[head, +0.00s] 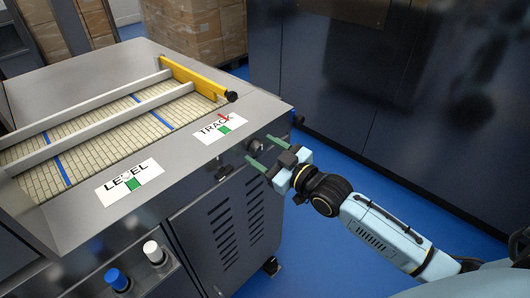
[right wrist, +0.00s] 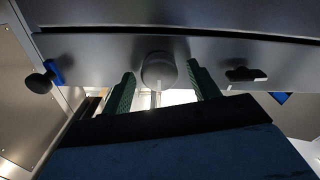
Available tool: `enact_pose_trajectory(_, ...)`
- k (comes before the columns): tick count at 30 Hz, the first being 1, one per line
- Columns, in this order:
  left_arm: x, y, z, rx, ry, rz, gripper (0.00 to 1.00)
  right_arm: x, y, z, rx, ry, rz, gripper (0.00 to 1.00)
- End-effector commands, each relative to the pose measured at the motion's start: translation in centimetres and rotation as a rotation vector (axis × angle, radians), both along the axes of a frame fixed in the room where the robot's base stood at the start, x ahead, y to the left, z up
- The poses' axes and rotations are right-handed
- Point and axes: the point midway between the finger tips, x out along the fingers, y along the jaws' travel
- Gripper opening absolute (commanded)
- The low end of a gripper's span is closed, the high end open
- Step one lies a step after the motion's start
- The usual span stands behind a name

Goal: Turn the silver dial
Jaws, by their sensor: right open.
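The silver dial (right wrist: 158,70) is a round knob on the front face of the grey machine, and a light line marks its face in the right wrist view. In the head view the dial (head: 254,145) is partly behind my gripper's fingers. My right gripper (head: 259,150) is open, its green fingers pointing at the machine front. In the right wrist view the open fingers (right wrist: 161,84) stand on either side of the dial, with a gap showing to each side. I cannot tell how far the fingertips reach along it. My left gripper is not in view.
A black knob (head: 223,172) sits left of the dial, and a black knob with blue (head: 297,120) sits right. The machine top bears TRACK (head: 221,128) and LEVEL (head: 129,183) labels and a yellow rail (head: 195,76). Blue and white buttons (head: 117,279) are at lower left. Blue floor lies beyond.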

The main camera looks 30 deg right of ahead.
Motion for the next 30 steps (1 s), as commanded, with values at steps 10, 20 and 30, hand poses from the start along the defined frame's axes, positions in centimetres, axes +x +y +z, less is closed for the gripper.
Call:
enact_pose_trajectory(10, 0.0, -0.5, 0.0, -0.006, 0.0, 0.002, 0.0, 0.0, 0.0, 0.0, 0.0, 0.0, 0.0, 0.39)
enact_pose_trajectory(20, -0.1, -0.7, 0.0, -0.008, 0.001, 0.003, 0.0, 0.0, 0.0, 0.0, 0.005, 0.002, 0.0, 0.16)
enact_pose_trajectory(30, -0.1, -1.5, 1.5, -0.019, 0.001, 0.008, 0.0, 0.0, 0.0, 0.2, 0.126, 0.047, 0.0, 0.16)
